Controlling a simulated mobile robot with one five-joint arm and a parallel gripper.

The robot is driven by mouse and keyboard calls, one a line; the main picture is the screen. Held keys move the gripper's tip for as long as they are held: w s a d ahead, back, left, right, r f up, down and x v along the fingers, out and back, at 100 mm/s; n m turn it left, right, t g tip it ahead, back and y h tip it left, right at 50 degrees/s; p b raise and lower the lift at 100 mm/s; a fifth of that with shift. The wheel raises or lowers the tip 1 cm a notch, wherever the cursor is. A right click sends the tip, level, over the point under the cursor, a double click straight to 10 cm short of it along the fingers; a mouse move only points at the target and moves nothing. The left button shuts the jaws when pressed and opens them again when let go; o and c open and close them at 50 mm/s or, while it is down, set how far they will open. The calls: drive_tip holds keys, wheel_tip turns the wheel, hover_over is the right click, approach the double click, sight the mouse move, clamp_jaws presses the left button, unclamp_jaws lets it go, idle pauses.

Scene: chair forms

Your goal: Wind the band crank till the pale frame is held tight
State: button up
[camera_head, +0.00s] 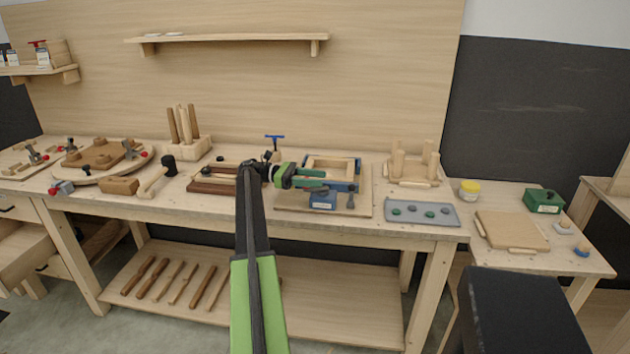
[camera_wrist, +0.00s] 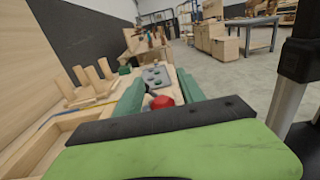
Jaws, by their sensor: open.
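The pale frame (camera_head: 333,161) lies on a board on the workbench, with a blue band along its sides. A blue block (camera_head: 322,200) sits at its front edge. My gripper (camera_head: 319,179) is over the front part of the frame, its green fingers pointing right. In the wrist view a red knob (camera_wrist: 162,102) shows between the open fingers (camera_wrist: 160,92); I cannot tell whether they touch it. I take it for the crank's knob, but its arm is hidden. Part of the pale frame (camera_wrist: 62,138) shows at the left there.
A grey tray with several dark knobs (camera_head: 422,222) lies to the right. An upturned stool form (camera_head: 413,178) stands behind it. A dark upright peg (camera_head: 351,199) stands close right of the blue block. A mallet (camera_head: 157,180) and wooden pieces lie to the left.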

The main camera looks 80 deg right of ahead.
sight(316, 189)
wheel_tip(316, 189, up, 3)
drive_tip(key=shift+s+r+p, duration=0.1)
drive_tip(key=shift+r+p, duration=0.05)
drive_tip(key=shift+p, duration=0.8)
drive_tip(key=s+a+r+p, duration=0.3)
drive_tip(key=s+r+p, duration=0.3)
drive_tip(key=s, duration=0.5)
drive_tip(key=shift+r, duration=0.15)
drive_tip(key=shift+a, duration=0.1)
